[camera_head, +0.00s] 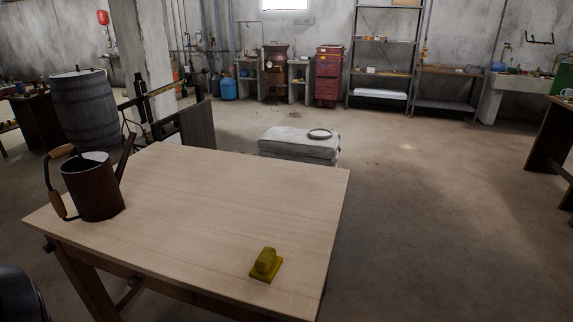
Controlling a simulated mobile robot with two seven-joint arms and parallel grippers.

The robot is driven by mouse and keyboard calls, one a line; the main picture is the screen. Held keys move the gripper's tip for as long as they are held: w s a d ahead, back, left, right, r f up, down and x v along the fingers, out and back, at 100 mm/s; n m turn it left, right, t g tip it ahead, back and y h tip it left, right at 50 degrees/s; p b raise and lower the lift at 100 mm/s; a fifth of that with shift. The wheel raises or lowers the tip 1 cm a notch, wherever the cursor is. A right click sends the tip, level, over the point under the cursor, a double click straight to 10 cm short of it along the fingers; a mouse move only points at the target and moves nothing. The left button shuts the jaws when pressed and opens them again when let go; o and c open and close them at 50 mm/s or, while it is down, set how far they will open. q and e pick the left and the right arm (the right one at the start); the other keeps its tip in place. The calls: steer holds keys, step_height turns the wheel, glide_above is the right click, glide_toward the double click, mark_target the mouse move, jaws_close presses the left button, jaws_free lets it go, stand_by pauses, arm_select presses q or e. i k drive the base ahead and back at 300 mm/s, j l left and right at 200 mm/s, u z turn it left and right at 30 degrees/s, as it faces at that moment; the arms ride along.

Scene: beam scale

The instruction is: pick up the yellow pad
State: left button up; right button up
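The yellow pad (265,266) sits on the light wooden table (210,210), near its front right part. It has a flat base with a raised block on top. Nothing touches it. Neither of my grippers shows in the head view. A dark curved shape at the lower left corner may be part of my body.
A rusty brown watering can (93,187) with a wooden-grip handle stands on the table's left side. Most of the tabletop is clear. Behind the table are a beam scale (185,127), a barrel (84,108) and stacked pale sacks (299,145). The floor at right is open.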

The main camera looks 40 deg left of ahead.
mark_target(267, 265)
steer(key=i+u, duration=0.2)
steer(key=u, duration=0.2)
steer(key=i+l+u, duration=0.15)
steer(key=u, duration=0.25)
steer(key=i+l+u, duration=0.15)
steer(key=u, duration=0.25)
steer(key=i+l+u, duration=0.25)
